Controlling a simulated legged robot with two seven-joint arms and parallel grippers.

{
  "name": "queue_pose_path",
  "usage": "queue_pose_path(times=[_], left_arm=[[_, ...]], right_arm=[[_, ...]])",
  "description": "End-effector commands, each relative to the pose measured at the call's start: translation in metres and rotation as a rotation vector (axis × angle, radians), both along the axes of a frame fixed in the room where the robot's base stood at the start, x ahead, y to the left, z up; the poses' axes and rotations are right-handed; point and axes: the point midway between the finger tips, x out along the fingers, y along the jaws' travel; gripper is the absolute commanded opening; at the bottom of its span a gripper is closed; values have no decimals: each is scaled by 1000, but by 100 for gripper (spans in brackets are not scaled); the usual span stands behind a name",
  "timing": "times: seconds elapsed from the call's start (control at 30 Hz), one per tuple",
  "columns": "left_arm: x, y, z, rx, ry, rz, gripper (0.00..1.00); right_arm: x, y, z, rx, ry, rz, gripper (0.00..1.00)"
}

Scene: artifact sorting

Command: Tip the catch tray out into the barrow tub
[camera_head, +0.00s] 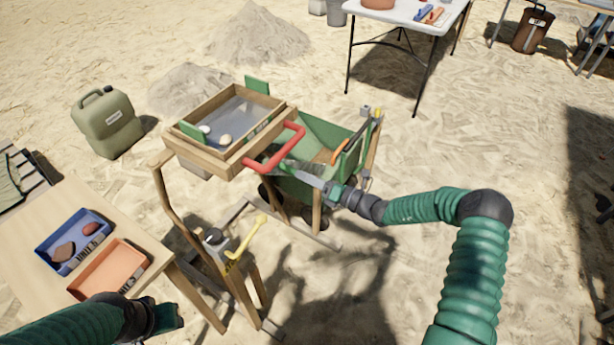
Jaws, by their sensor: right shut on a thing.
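A wooden sieve box (213,154) with a mesh bottom stands on a wooden frame, a few pale lumps on its mesh. A red handle (299,139) sticks out at its right side. My right gripper (287,165) is shut at the lower end of this handle; its fingertips are partly hard to make out. A small grey surface (195,168) shows under the box and may be the catch tray, mostly hidden.
A blue tray (58,265) with brown pieces and an orange tray (88,291) lie on the wooden table (30,290). A yellow-handled tool (250,238) is by the frame's leg. A jerrycan (112,128) and sand heaps stand behind. Sand at right is open.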

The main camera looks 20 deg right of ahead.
Motion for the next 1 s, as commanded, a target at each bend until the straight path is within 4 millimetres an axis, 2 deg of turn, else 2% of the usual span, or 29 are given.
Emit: queue_pose_path(times=[0.03, 0.27, 0.3, 0.43, 0.77, 0.87, 1.0], left_arm=[[0, 0, 0, 0, 0, 0, 36], [0, 0, 0, 0, 0, 0, 36], [0, 0, 0, 0, 0, 0, 36], [0, 0, 0, 0, 0, 0, 36], [0, 0, 1, 0, 0, 0, 36], [0, 0, 4, 0, 0, 0, 36], [0, 0, 11, 0, 0, 0, 36]], right_arm=[[4, -7, 5, 1, -9, -17, 0], [5, -8, 7, 1, -13, -18, 0], [5, -8, 7, 0, -13, -18, 25], [4, -7, 6, 1, -11, -15, 41], [0, -6, 5, 0, -8, -11, 41], [-10, -16, 5, 1, -7, -13, 41], [-38, -39, 5, 2, -5, -15, 41]])
